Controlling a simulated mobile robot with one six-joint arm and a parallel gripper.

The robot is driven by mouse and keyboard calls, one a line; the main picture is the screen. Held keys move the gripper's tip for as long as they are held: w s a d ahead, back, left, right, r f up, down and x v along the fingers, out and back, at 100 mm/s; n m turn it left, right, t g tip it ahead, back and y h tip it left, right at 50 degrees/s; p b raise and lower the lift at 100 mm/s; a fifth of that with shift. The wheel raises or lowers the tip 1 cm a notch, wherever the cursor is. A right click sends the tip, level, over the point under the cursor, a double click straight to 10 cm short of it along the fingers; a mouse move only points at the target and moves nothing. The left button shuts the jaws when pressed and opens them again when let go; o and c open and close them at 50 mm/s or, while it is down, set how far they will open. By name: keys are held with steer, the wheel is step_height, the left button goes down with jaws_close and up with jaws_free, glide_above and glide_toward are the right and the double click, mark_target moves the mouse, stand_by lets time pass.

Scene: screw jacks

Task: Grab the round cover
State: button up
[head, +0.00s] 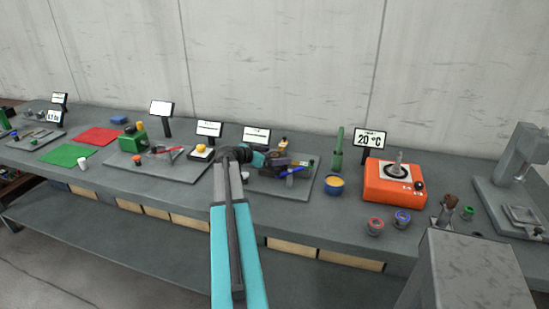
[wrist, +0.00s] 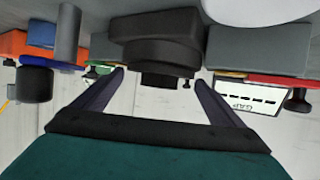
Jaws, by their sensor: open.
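In the wrist view my gripper (wrist: 159,77) is open, with its two dark fingers spread apart. A black stepped piece (wrist: 155,38) with a narrower end lies between and beyond the fingertips. A gap shows on either side of it. I cannot tell for sure whether this piece is the round cover. In the head view my gripper (head: 279,161) is low over the middle of the bench, among small dark parts on a grey plate (head: 309,184). The arm and gripper hide part of that plate.
The wrist view is upside down and shows a sign reading "GAP" (wrist: 247,97). In the head view a blue and yellow bowl (head: 334,187) and an orange heater-like box (head: 394,184) stand right of my gripper. A green box (head: 132,139) stands left.

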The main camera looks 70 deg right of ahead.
stand_by(0.5)
steer(key=c, duration=1.4)
steer(key=shift+o, duration=0.2)
steer(key=shift+r, duration=0.2)
steer(key=shift+r+b, duration=1.35)
steer(key=shift+r, duration=3.45)
